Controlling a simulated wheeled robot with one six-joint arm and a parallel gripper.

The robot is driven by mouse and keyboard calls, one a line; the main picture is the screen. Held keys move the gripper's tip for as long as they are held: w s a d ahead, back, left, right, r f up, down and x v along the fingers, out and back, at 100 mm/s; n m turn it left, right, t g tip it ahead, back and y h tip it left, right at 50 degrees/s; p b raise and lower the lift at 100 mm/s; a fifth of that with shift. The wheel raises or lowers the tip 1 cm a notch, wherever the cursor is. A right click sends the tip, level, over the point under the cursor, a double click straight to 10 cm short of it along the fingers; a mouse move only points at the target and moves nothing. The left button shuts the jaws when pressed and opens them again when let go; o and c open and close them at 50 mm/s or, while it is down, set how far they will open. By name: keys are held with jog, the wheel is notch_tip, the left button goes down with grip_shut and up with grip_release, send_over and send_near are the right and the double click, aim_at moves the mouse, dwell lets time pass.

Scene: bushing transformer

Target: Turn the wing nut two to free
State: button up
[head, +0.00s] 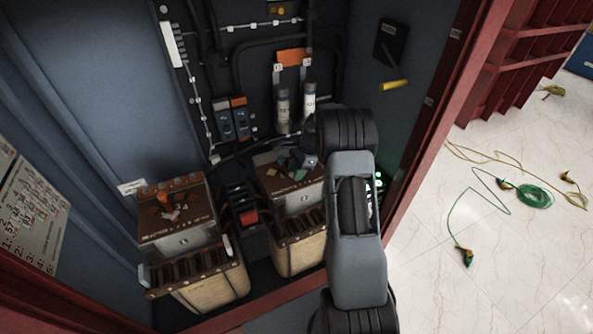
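Two transformer units stand on the floor of an open dark cabinet. The left unit (182,241) has a brown top with orange-brown pieces and pale scraps on it. The right unit (297,199) has a brown top with green and grey pieces and is partly covered by my arm. The wing nuts are too small to make out, so I cannot tell which is number two. My grey and black arm reaches up from the bottom of the picture in front of the right unit. My gripper's fingers do not show; the arm hides that area.
A dark block with a red part (249,217) stands between the units. Fuse-like cylinders (309,99) and cables line the back wall. A yellow handle (394,85) sticks out at right. The cabinet's red frame (433,110) borders open tiled floor with a green cable (534,196).

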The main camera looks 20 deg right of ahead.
jog(key=shift+f, duration=0.1)
jog(key=shift+c, duration=0.4)
jog(key=c, duration=0.5)
jog(key=n+g, duration=0.1)
jog(key=n, duration=0.2)
jog(key=shift+w, duration=0.1)
jog(key=n+g, duration=0.1)
jog(key=n, duration=0.1)
jog(key=n+h, duration=0.1)
jog(key=n, duration=0.1)
jog(key=shift+n+g, duration=0.4)
jog(key=n+g+h, duration=0.1)
jog(key=n, duration=0.3)
jog(key=shift+w+a, duration=0.1)
jog(key=shift+n+g+h, duration=0.3)
jog(key=shift+n+h, duration=0.5)
jog(key=shift+n, duration=1.3)
